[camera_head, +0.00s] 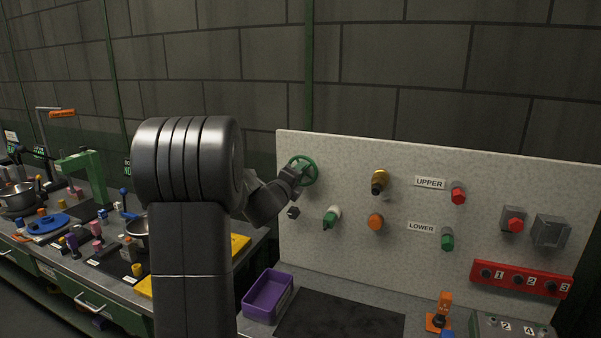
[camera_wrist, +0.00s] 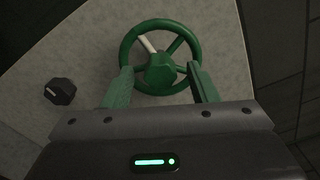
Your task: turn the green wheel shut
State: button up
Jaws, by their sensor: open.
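The green wheel (camera_head: 309,170) is mounted near the upper left corner of the speckled grey panel (camera_head: 340,149). In the wrist view the green wheel (camera_wrist: 160,26) shows a round rim, a green hub and several spokes, one of them white. My gripper (camera_head: 296,175) is at the wheel's left side in the head view. In the wrist view my gripper (camera_wrist: 160,78) is open, with one finger on each side of the wheel's lower part. I cannot tell whether the fingers touch the rim.
A black knob (camera_wrist: 60,91) sits left of the wheel. The panel also carries a yellow-and-black knob (camera_head: 379,181), a green-and-white knob (camera_head: 332,217), and an orange knob (camera_head: 375,222). A purple tray (camera_head: 268,296) stands below. A cluttered bench is at the left.

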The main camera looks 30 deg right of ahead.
jog(key=shift+b+v, duration=0.75)
jog(key=shift+v, duration=1.7)
jog(key=b+v, duration=0.2)
jog(key=v, duration=1.2)
jog(key=shift+b, duration=0.35)
jog(key=shift+d, duration=0.15)
jog(key=p+x, duration=0.3)
jog(key=x, duration=1.3)
